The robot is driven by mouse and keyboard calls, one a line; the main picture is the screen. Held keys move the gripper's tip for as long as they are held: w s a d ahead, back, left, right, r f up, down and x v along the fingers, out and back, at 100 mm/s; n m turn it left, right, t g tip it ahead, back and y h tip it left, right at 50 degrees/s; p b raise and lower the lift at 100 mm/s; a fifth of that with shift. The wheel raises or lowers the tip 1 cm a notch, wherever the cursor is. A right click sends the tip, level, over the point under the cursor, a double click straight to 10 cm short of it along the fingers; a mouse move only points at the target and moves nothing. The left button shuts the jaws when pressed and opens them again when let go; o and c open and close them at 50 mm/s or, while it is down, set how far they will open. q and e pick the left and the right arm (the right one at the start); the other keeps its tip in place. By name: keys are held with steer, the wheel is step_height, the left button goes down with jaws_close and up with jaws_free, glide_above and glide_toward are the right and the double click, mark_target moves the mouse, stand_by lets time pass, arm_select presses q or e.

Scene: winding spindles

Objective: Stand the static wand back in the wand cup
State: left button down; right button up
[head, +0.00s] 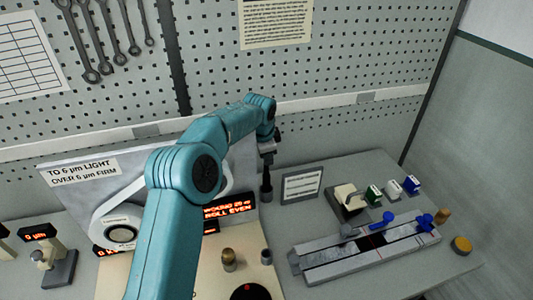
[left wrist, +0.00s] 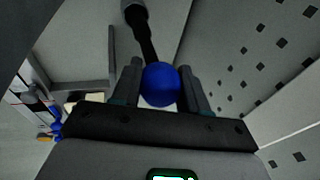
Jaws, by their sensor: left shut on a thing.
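My left gripper (head: 268,148) is at the end of the teal arm, in front of the pegboard. In the left wrist view its two fingers (left wrist: 160,90) are shut on the blue ball end (left wrist: 160,82) of the static wand. The wand's dark shaft (left wrist: 143,38) runs away from the fingers to a thicker dark end. In the head view the wand (head: 267,182) hangs roughly upright below the gripper, clear of the bench. A small dark grey cup (head: 266,257), which looks like the wand cup, stands below it on the cream base. My right gripper is not in view.
A brass-topped cylinder (head: 229,260) stands left of the cup. A lit red display (head: 229,207) is behind them. A framed card (head: 302,185) stands right of the wand. A grey rail fixture (head: 365,250) with blue knobs fills the right bench, with small coloured blocks behind.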

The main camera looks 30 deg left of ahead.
arm_select(q)
steer(key=shift+d+f+b, duration=0.1)
steer(key=shift+f+b, duration=0.35)
steer(key=shift+f, duration=1.2)
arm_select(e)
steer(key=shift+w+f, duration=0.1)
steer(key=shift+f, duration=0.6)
arm_select(q)
steer(key=c, duration=0.5)
jaws_free()
step_height(320, 180, up, 4)
steer(key=shift+s+r+p, duration=0.1)
steer(key=shift+s+p, duration=0.05)
steer(key=shift+p, duration=0.9)
steer(key=p+v, duration=0.1)
steer(key=v, duration=0.4)
steer(key=shift+s+r+p, duration=0.1)
steer(key=shift+r+p, duration=0.15)
steer(key=shift+p, duration=0.15)
steer(key=shift+r, duration=0.45)
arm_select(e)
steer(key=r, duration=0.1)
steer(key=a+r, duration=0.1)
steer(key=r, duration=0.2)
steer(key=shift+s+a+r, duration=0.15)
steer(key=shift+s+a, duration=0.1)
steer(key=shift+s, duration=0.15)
